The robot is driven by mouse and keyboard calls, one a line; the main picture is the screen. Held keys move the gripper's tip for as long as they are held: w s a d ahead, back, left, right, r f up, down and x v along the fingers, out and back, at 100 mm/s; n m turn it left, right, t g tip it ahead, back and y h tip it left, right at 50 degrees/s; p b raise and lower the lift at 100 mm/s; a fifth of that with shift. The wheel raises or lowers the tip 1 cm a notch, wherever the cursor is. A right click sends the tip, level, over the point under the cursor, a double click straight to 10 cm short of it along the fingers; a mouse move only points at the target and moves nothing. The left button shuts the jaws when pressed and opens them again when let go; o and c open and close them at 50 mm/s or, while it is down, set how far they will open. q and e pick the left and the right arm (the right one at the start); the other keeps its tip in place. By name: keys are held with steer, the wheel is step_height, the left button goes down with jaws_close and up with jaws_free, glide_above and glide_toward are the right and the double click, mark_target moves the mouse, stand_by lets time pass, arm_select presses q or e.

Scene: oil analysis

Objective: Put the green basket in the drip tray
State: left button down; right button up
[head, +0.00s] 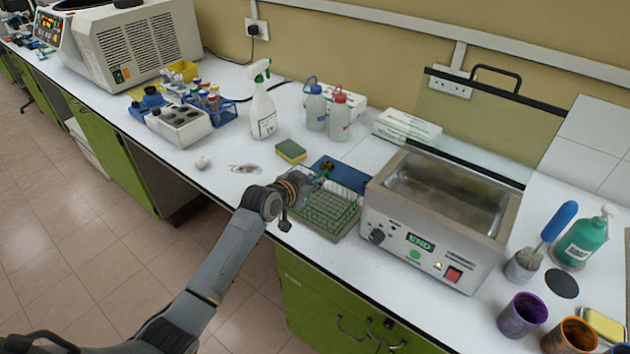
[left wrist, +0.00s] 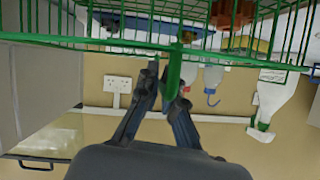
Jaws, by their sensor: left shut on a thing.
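The green basket (head: 331,207), made of wire mesh, is left of the heated bath on the bench. A flat grey-green tray, apparently the drip tray (head: 318,232), shows below and around its near edge. I cannot tell whether the basket touches the tray. My left gripper (head: 321,177) is at the basket's upper end, shut on its green handle. In the left wrist view the basket's wires (left wrist: 90,42) cross the top, and the handle post comes down between my left fingers (left wrist: 166,88). A brown-orange part shows behind the wires. My right gripper is out of view.
The steel bath (head: 430,225) with its "END" display stands close on the right. A blue mat or tray (head: 347,174) lies behind the basket. A sponge (head: 291,151), a spray bottle (head: 262,108) and wash bottles (head: 314,108) stand farther back. Bench front edge is close.

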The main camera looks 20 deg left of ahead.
arm_select(q)
steer(key=c, duration=1.5)
jaws_free()
steer(key=shift+s, duration=0.1)
steer(key=b+v, duration=0.1)
steer(key=v, duration=1)
steer(key=shift+s+r, duration=0.25)
steer(key=shift+s, duration=0.1)
steer(key=shift+a, duration=0.1)
